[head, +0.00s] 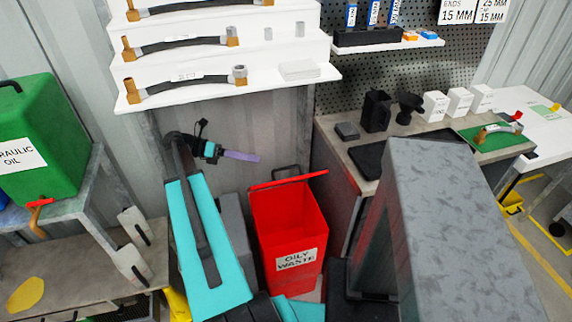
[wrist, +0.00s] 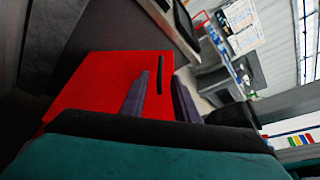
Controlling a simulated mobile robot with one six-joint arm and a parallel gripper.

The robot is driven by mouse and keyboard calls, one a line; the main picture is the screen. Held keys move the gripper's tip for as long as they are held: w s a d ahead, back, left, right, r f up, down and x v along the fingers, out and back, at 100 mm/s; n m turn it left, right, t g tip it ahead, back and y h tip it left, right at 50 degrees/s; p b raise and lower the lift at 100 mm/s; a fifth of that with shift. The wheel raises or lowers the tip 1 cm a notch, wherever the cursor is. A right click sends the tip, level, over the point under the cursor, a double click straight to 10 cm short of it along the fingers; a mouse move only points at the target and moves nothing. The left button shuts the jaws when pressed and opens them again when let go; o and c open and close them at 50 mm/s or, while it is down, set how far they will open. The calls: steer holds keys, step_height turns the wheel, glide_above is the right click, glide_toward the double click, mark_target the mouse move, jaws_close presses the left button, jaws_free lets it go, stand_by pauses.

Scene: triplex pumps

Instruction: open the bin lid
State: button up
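The red bin (head: 288,235) labelled "OILY WASTE" stands on the floor in the head view. Its red lid (head: 312,177) shows nearly edge-on as a thin strip, apparently tilted up from the bin; the exact angle is hard to tell. A dark handle (head: 286,170) stands on the lid's far side. In the wrist view the red lid face (wrist: 105,80) and its dark handle (wrist: 160,74) are in front of my gripper (wrist: 162,98). The two purple fingers are apart, with nothing visibly held. In the head view my gripper (head: 240,155) is up and left of the lid, apparently apart from it.
White shelves (head: 215,75) with hoses hang above the bin. A grey workbench (head: 345,150) with small boxes stands at right. A green hydraulic oil container (head: 45,140) sits on a stand at left. A grey wall panel (head: 270,125) is behind the bin.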

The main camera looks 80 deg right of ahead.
steer(key=p+x, duration=0.1)
steer(key=x, duration=1.2)
steer(key=shift+s+f+p, duration=0.15)
steer(key=shift+p, duration=0.2)
